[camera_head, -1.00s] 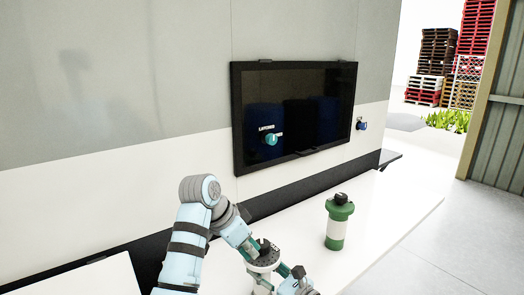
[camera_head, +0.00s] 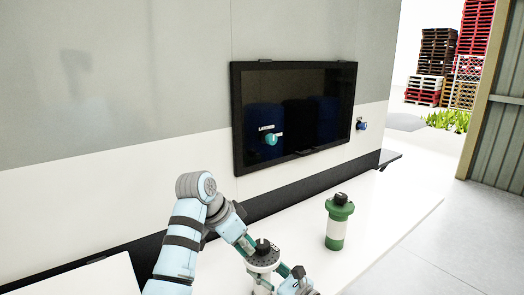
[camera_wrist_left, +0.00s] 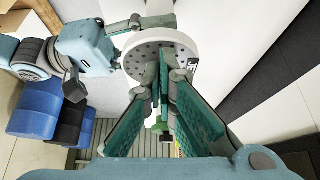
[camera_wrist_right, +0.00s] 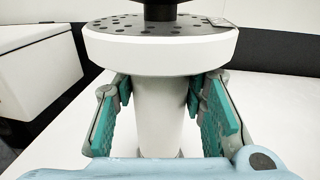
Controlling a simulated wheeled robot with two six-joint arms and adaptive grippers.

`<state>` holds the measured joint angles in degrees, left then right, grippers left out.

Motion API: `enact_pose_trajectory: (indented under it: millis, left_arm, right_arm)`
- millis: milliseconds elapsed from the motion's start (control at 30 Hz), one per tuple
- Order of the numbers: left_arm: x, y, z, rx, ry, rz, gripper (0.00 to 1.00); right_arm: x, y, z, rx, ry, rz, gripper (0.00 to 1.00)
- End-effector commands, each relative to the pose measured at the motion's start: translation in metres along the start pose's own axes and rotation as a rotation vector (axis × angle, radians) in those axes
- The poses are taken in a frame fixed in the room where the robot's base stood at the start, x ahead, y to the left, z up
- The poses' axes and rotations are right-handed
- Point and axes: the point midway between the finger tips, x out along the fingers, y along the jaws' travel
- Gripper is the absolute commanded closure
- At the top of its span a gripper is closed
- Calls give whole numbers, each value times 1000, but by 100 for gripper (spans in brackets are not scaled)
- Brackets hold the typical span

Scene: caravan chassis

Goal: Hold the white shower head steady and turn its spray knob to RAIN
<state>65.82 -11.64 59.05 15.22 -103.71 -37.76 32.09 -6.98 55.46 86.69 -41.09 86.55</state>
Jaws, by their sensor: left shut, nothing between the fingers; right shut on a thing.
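The white shower head (camera_head: 262,262) stands upright above the white top, its round dotted face upward and a dark knob (camera_head: 262,245) on it. In the right wrist view, my right gripper (camera_wrist_right: 160,97) is shut around the white handle (camera_wrist_right: 159,125), just below the disc (camera_wrist_right: 160,50). The knob (camera_wrist_right: 160,10) is cut by the top edge there. My left gripper (camera_wrist_left: 164,72) is shut and empty over the dotted disc (camera_wrist_left: 140,62). Its fingers hide the knob in that view, so I cannot tell whether they touch it. The knob's setting is not readable.
A green and white canister (camera_head: 338,222) stands to the right on the white top (camera_head: 395,222). Free surface lies around the canister.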

Motion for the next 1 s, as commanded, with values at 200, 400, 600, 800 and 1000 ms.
enact_pose_trajectory:
  millis: [200, 400, 600, 800, 1000]
  left_arm:
    - [0, -7, 0, 0, -1, 0, 100]
    - [1, -12, -1, -1, -1, 0, 100]
    - [1, -15, -3, 0, 0, -1, 100]
    - [1, -15, -3, 0, 0, 0, 100]
    - [1, -15, -2, 0, 0, 0, 100]
  right_arm:
    - [0, 0, 0, 1, 1, 0, 94]
    - [0, 0, 0, 1, 1, 0, 94]
    - [0, 0, 0, 1, 1, 0, 94]
    - [0, 0, 0, 1, 1, 0, 94]
    - [0, 0, 0, 1, 1, -1, 94]
